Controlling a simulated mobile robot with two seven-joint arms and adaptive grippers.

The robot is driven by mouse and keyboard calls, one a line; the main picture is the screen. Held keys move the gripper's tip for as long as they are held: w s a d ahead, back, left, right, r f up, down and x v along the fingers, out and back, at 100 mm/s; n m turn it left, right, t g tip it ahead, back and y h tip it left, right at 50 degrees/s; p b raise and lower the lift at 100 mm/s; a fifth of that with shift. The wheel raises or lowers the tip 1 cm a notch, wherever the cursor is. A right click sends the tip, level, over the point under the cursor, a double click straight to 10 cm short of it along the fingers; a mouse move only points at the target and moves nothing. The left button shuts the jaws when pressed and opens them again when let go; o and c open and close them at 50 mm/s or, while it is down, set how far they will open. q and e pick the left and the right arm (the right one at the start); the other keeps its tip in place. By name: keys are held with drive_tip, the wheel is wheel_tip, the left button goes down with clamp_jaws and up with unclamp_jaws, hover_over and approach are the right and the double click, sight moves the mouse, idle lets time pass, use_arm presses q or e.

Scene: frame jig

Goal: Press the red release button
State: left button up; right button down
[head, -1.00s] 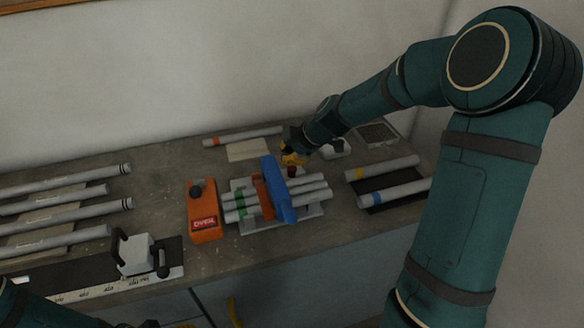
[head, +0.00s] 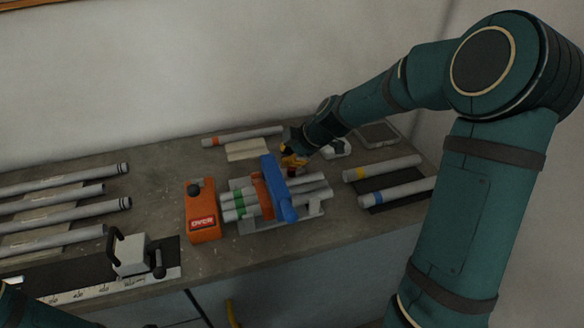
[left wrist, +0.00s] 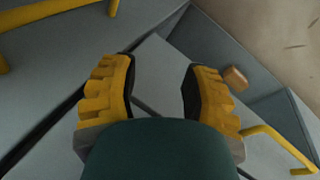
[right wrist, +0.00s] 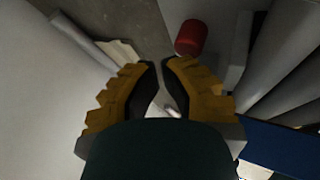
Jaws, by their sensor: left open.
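The red release button (right wrist: 192,37) is a short red cylinder beside the jig in the right wrist view. In the head view it is mostly hidden behind my right gripper (head: 292,162), at the back of the jig (head: 270,223). In the right wrist view the yellow fingers of my right gripper (right wrist: 161,64) are nearly together with nothing between them. Their tips are close to the button, slightly left of it; contact cannot be told. My left gripper (left wrist: 157,70) is open and empty in front of the grey cabinet, away from the button.
A blue clamp bar (head: 278,188) crosses the tubes in the jig. Loose tubes lie left, on a dark mat (head: 396,191) at right, and at the back. A grey toggle fixture (head: 130,256) stands front left.

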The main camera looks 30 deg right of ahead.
drive_tip(key=shift+f+b, duration=0.55)
drive_tip(key=shift+b, duration=0.3)
idle(0.7)
idle(0.4)
drive_tip(key=shift+r+p, duration=0.4)
drive_tip(key=shift+r, duration=0.6)
wheel_tip(320, 180, up, 5)
drive_tip(key=shift+p, duration=1.15)
drive_tip(key=shift+f, duration=0.1)
